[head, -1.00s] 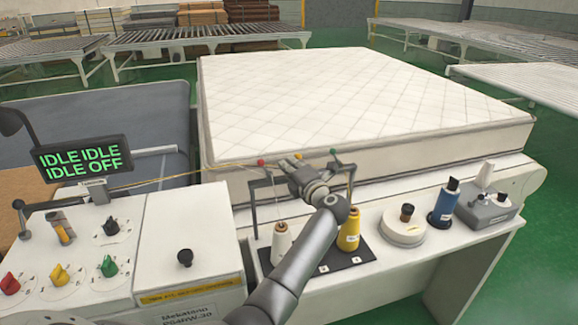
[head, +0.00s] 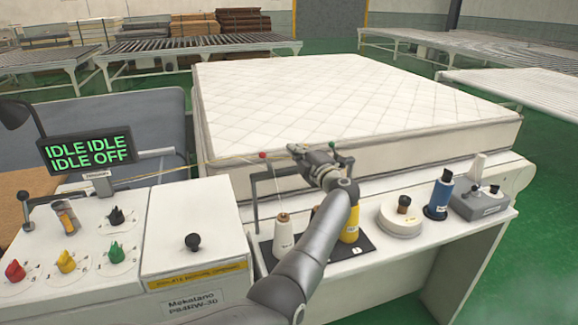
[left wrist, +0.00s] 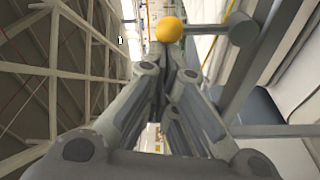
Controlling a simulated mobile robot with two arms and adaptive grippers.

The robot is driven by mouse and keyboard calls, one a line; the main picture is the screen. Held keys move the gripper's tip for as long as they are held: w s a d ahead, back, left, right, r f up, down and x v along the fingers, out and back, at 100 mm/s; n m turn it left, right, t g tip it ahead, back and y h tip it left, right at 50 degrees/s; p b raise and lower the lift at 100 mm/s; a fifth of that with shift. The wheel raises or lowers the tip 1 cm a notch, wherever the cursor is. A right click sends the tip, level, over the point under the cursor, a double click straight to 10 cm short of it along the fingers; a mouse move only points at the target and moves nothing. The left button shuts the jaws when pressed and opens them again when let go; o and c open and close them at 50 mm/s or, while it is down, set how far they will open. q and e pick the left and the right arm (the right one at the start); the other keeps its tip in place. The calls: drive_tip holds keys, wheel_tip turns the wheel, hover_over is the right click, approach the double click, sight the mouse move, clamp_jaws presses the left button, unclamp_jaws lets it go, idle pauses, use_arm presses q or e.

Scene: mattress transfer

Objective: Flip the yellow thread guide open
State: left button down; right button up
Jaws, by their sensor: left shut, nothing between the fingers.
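The yellow thread guide shows in the left wrist view as a yellow ball (left wrist: 171,29) beside a grey bar, just beyond my fingertips. Whether they touch it I cannot tell. In the head view my gripper hides most or all of it. My left gripper (head: 298,149) is shut and empty at the thread stand's top bar, between the red guide ball (head: 262,155) and the green guide ball (head: 332,145). Its fingers also show in the left wrist view (left wrist: 168,58). My right gripper is out of view.
A white spool (head: 283,236) and a yellow spool (head: 351,226) stand on the black mat (head: 340,252) below, partly behind my arm. A quilted mattress (head: 330,95) lies close behind the stand. A control panel (head: 75,245) is at left; a blue spool (head: 440,195) is at right.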

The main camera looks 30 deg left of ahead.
use_arm(q)
drive_tip(key=m, duration=0.1)
drive_tip(key=w+d+m, duration=0.1)
drive_tip(key=m, duration=0.1)
drive_tip(key=w+m+t, duration=0.1)
drive_tip(key=m, duration=0.1)
drive_tip(key=shift+w+d+r, duration=0.25)
drive_tip(key=shift+d+r, duration=0.1)
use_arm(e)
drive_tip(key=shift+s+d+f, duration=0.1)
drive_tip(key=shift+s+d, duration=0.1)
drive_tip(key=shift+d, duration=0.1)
use_arm(q)
drive_tip(key=shift+d, duration=0.15)
